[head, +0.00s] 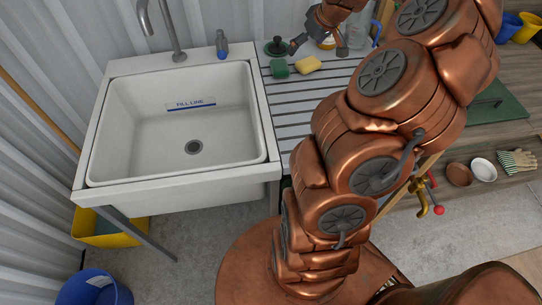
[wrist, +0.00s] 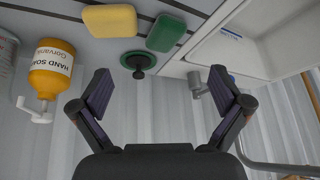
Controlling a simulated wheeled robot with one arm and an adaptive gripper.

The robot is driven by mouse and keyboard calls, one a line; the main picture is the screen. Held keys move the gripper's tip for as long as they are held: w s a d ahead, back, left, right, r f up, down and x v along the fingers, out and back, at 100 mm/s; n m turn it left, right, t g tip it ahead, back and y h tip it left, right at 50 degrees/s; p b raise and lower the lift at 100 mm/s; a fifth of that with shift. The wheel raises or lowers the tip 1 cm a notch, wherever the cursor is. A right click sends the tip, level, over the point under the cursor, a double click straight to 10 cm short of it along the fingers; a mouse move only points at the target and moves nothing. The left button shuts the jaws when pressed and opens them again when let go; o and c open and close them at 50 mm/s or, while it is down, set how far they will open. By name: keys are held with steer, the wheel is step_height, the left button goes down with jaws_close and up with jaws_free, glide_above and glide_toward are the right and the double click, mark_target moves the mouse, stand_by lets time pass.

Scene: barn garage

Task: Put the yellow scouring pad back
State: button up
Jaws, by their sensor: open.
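The yellow scouring pad (head: 308,65) lies on the ribbed drainboard (head: 292,100) right of the sink, beside a green pad (head: 279,68). In the wrist view, which looks inverted, the yellow pad (wrist: 110,19) is at the top, left of the green pad (wrist: 166,33). My gripper (head: 318,46) is over the back of the drainboard, behind the yellow pad. In the wrist view my gripper (wrist: 160,82) has its fingers spread wide with nothing between them. The yellow pad is apart from the fingers.
A black sink plunger or stopper (wrist: 138,62) stands behind the pads. A hand soap bottle (wrist: 50,70) stands close to one finger. Corrugated wall closes the back.

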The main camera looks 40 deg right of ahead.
steer(key=s+a+r+n+g+y, duration=0.1)
steer(key=s+a+r+g, duration=0.1)
steer(key=a, duration=1)
steer(key=s+a+r+n+g+y, duration=0.1)
steer(key=s+a+r, duration=0.15)
steer(key=a, duration=0.95)
steer(key=s+a+f+g, duration=0.1)
steer(key=s+a, duration=0.3)
steer(key=s, duration=0.3)
steer(key=s+a+f+m+g+h, duration=0.1)
steer(key=s+a+g, duration=0.1)
steer(key=s, duration=0.6)
steer(key=s+a+f+g+h, duration=0.1)
steer(key=s+a+f, duration=0.1)
steer(key=s+a, duration=0.3)
steer(key=s, duration=0.3)
steer(key=shift+a+m, duration=0.3)
steer(key=shift+a, duration=0.05)
steer(key=shift+f, duration=0.1)
